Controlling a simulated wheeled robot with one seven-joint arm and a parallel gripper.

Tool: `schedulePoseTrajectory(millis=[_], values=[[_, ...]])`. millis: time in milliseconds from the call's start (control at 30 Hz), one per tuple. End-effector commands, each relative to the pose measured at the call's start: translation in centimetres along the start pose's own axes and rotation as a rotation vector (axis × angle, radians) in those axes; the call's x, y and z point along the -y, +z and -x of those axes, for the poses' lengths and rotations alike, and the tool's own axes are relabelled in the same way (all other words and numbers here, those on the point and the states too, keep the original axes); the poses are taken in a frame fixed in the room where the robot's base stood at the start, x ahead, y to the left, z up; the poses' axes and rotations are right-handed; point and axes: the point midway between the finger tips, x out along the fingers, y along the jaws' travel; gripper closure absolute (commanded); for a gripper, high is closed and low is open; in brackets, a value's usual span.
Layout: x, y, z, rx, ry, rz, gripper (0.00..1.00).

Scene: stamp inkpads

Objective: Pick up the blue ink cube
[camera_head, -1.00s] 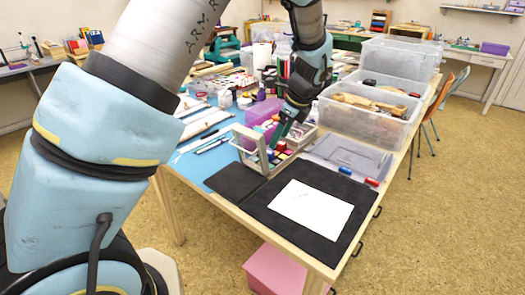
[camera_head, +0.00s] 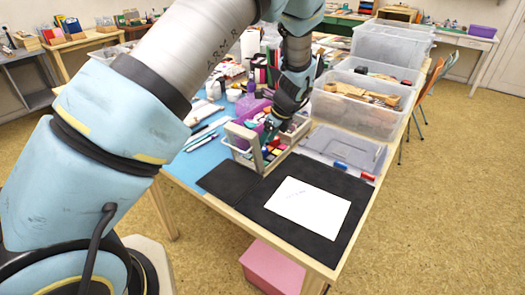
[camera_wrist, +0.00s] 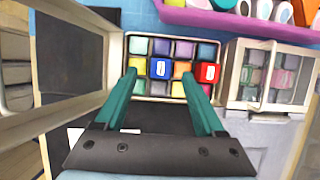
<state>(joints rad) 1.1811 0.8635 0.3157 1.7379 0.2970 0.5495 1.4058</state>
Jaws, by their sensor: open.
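The blue ink cube (camera_wrist: 161,68) has a white label on top. It sits among several coloured cubes in a sectioned tray (camera_wrist: 128,52) in the wrist view. My gripper (camera_wrist: 159,77) is open, with its two teal fingers on either side of the blue cube in that picture. Nothing is held between them. I cannot tell how far above the cube the fingertips are. In the head view my gripper (camera_head: 268,137) points down into the wooden-framed caddy (camera_head: 241,148); the blue cube cannot be made out there.
A red labelled cube (camera_wrist: 208,73) is just right of the right finger. A clear-lidded box (camera_wrist: 262,82) lies further right. The caddy's upright frame (camera_wrist: 105,62) is close on the left. In the head view, white paper (camera_head: 308,207) lies on a black mat, with clear bins (camera_head: 358,108) behind.

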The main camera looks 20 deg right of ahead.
Motion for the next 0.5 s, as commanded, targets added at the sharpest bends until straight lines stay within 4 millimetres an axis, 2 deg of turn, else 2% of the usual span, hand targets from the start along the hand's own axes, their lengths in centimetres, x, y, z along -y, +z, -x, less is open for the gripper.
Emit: schedulePoseTrajectory(millis=[233,500], values=[[0.1,0.1,-2.8,0.0,0.002,-0.001,0.29],[0.1,0.0,-3.1,-0.001,0.0,0.0,0.29]])
